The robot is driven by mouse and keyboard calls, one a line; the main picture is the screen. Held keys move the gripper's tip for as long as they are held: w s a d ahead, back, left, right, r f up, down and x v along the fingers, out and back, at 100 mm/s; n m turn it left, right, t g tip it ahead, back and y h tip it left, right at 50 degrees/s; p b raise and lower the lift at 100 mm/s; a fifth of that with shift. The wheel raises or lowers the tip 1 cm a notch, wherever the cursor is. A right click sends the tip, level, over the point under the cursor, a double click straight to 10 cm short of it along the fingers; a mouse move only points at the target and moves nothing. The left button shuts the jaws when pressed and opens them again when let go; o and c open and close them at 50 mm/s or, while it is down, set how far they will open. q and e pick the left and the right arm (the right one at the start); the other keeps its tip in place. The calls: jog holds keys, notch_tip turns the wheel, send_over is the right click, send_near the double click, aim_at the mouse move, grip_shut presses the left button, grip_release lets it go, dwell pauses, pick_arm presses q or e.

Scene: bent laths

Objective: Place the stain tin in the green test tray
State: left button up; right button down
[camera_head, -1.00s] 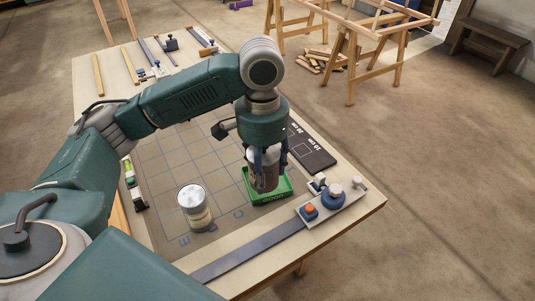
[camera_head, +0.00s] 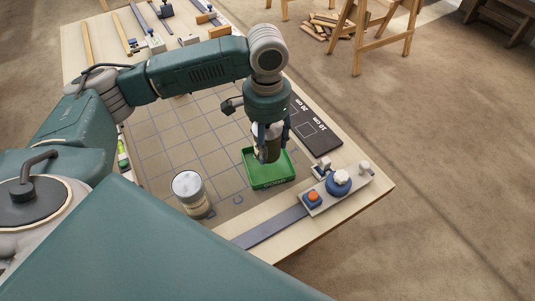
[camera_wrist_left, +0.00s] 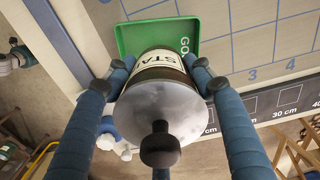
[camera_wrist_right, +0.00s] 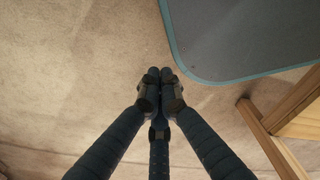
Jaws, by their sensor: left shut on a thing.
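The stain tin (camera_head: 266,149) is in my left gripper (camera_head: 270,135), above the green test tray (camera_head: 281,181) in the head view. In the left wrist view my left gripper (camera_wrist_left: 160,80) is shut around the tin (camera_wrist_left: 160,100), whose label shows "STA". The green tray (camera_wrist_left: 135,40) shows behind the tin there, with part of a word on it. Whether the tin touches the tray floor I cannot tell. My right gripper (camera_wrist_right: 160,75) shows only in the right wrist view, its fingertips together with nothing between them, over the floor.
Another tin with a pale lid (camera_head: 189,190) stands on the gridded mat left of the tray. A stop block with blue and orange knobs (camera_head: 335,188) sits at the table's front right. A dark scale plate (camera_head: 316,130) lies behind the tray.

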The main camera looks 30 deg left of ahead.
aim_at(267, 126)
pick_arm(q)
jog(key=shift+f, duration=2.8)
jog(key=o, duration=1)
jog(key=shift+f, duration=0.1)
notch_tip(267, 126, up, 12)
jog(key=shift+r+b, duration=0.1)
jog(key=shift+b, duration=0.35)
